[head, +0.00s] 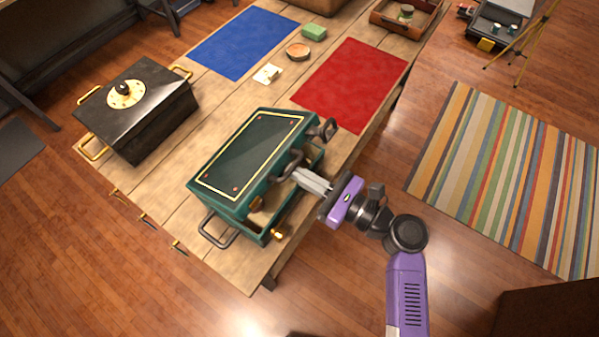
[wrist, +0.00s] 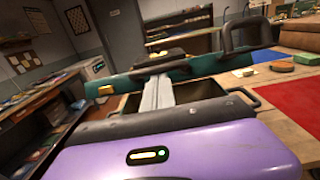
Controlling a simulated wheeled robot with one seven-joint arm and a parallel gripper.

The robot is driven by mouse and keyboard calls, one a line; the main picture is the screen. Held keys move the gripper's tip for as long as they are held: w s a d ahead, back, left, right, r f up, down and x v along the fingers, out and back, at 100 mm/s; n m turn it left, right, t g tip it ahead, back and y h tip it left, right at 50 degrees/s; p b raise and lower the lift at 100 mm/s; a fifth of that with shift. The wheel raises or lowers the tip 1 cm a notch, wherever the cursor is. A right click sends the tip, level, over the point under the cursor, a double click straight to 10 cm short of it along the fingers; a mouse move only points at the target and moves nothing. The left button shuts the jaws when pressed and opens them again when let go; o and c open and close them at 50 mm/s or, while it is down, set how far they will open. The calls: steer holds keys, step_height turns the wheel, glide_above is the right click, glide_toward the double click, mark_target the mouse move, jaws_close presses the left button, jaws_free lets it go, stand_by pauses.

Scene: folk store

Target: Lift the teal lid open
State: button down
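The teal lid (head: 250,150), with a gold border line, is partly raised over its teal chest (head: 262,228) on the wooden table. The chest's dark inside shows below the lid's right edge, and also in the wrist view (wrist: 200,97). A dark handle (head: 290,165) sits on that raised edge. My gripper (head: 302,178) reaches in from the right, its grey fingers close together at this handle. In the wrist view the fingers (wrist: 158,92) end at the teal edge by the handle and appear shut on it; the exact contact is partly hidden.
A black box with a gold dial (head: 150,115) stands left of the chest. A blue mat (head: 243,42) and a red mat (head: 352,84) lie farther along the table (head: 150,185). A green block (head: 314,32) and a round wooden piece (head: 298,51) are near them.

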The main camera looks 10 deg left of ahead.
steer(key=shift+r, duration=0.15)
steer(key=shift+w+a+r, duration=0.1)
steer(key=shift+a+r, duration=0.2)
steer(key=shift+r, duration=0.2)
steer(key=shift+w+a+r, duration=0.1)
steer(key=shift+a+r, duration=0.15)
steer(key=shift+r, duration=0.35)
steer(key=shift+w+a+r, duration=0.25)
steer(key=shift+a+r, duration=0.45)
steer(key=shift+r, duration=0.3)
steer(key=shift+d, duration=0.1)
steer(key=v, duration=1.1)
stand_by(0.6)
